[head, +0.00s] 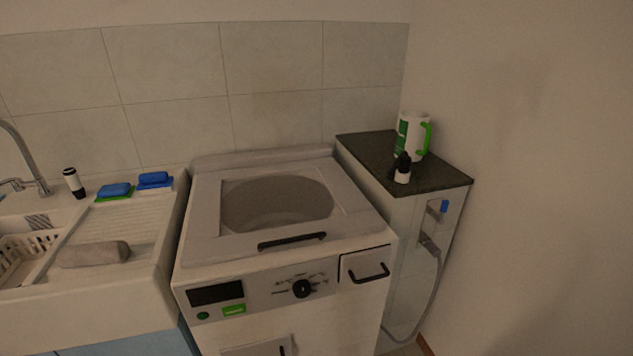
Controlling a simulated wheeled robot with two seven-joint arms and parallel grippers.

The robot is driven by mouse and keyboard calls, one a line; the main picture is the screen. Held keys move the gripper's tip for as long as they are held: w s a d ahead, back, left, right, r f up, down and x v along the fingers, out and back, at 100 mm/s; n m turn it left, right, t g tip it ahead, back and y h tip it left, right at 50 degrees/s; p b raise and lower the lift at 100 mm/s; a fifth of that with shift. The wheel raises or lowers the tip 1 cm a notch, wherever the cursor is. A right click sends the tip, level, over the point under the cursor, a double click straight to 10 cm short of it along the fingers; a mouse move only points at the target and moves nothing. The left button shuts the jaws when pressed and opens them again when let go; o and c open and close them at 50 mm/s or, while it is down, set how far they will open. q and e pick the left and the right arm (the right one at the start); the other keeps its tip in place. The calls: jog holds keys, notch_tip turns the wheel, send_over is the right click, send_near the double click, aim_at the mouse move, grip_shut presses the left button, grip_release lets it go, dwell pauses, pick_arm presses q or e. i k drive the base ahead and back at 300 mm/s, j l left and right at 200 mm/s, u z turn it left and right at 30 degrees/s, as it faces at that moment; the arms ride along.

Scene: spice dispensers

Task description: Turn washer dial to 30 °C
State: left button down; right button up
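The washer (190,245) is a white top-loading machine in the middle of the head view. Its black round dial (302,288) sits on the grey front panel, right of centre. Small markings (300,277) ring the dial, too small to read, so I cannot tell its setting. Neither of my grippers is in view.
A sink counter (120,280) with blue sponges (115,190) and a grey rolled cloth (95,253) stands left. A dark-topped cabinet (365,155) right of the washer holds a white-green jug (412,135) and a small bottle (402,168). A drawer handle (370,274) protrudes right of the dial.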

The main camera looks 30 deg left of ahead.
aim_at(302, 287)
jog(key=u, duration=1.4)
